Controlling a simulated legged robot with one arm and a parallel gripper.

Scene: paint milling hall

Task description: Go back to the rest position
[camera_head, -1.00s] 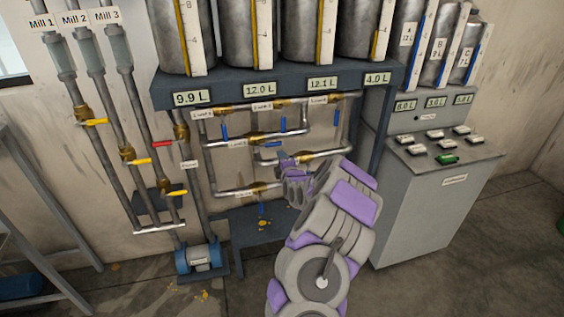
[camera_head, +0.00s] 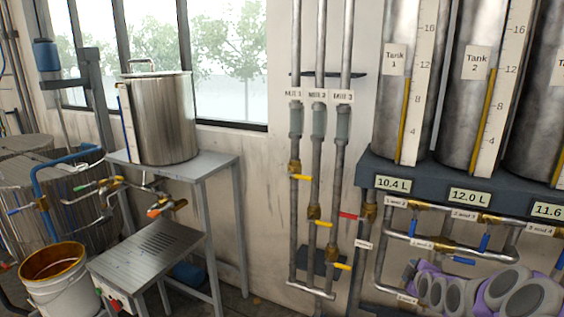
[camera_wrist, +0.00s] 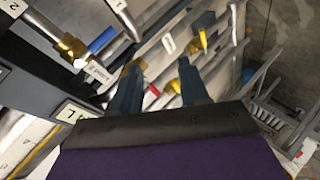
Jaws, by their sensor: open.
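My gripper shows in the wrist view (camera_wrist: 160,68) as two dark blue fingers spread apart, with nothing seen between them. In the head view my grey and purple arm reaches in from the lower right, in front of the pipework under the tanks. The gripper's tips are hard to make out there. Brass valves with blue handles (camera_head: 413,228) sit on the pipes just above the arm. In the wrist view, a pipe with a brass valve and blue handle (camera_wrist: 102,40) lies left of the fingers. A yellow handle (camera_wrist: 203,38) shows beyond them.
Tank 1 (camera_head: 400,110) and Tank 2 (camera_head: 470,110) stand on a dark shelf with displays reading 10.4 L, 12.0 L and 11.6 L. Three mill pipes (camera_head: 318,190) run down the wall. A steel pot (camera_head: 165,118) stands on a table (camera_head: 215,162). A white bucket (camera_head: 55,285) is lower left.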

